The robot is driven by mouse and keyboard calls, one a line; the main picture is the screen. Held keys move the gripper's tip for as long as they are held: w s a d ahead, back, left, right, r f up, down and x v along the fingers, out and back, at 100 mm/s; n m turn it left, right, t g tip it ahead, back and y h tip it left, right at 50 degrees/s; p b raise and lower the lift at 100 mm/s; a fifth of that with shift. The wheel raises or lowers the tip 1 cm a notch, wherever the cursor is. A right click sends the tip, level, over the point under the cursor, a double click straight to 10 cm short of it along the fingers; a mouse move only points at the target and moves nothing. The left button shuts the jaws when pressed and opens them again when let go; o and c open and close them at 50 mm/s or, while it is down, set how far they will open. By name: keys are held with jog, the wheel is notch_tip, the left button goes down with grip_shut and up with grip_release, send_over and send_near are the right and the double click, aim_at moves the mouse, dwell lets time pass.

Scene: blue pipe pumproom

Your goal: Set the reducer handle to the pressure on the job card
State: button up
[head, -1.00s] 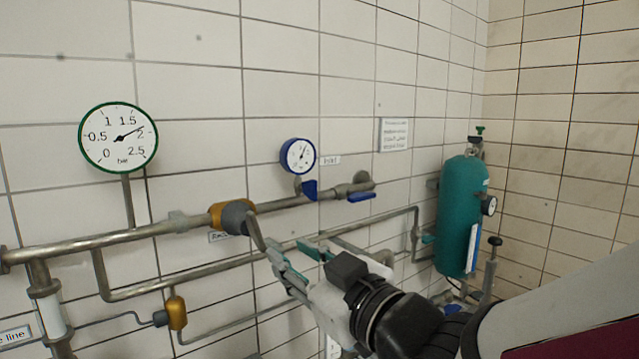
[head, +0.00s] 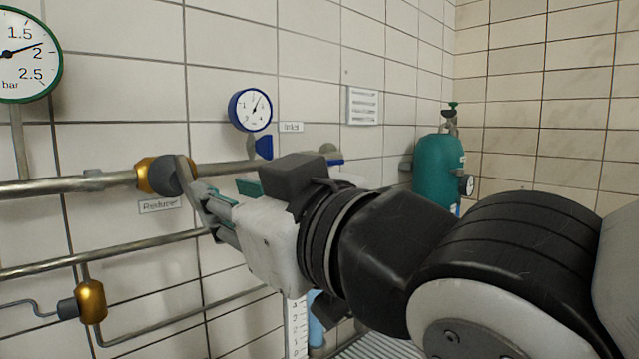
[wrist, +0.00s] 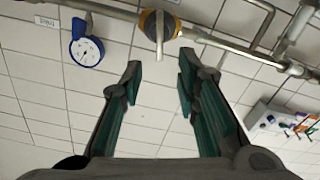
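The brass reducer (head: 145,177), with its grey cap and lever handle (head: 186,175), sits on the upper pipe above a "Reducer" label. In the wrist view the handle (wrist: 160,38) shows just past the fingertips, in line with the space between them. My gripper (head: 218,207) is beside the handle; the fingers in the wrist view (wrist: 158,80) are apart with nothing between them. Contact with the handle cannot be told. The green-rimmed bar gauge (head: 22,60) is cut by the left edge; its needle points close to 2. A white notice (head: 362,106) hangs on the wall, its text unreadable.
A blue gauge (head: 250,109) with an "Inlet" label (head: 291,127) stands above the pipe. A lower pipe (head: 110,255) and a small brass fitting (head: 91,300) lie below. A teal cylinder (head: 438,172) stands at the right corner. My arm fills the lower right.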

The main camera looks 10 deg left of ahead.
aim_at(190, 182)
jog(key=x, duration=1.2)
jog(key=shift+p, duration=0.4)
grip_shut()
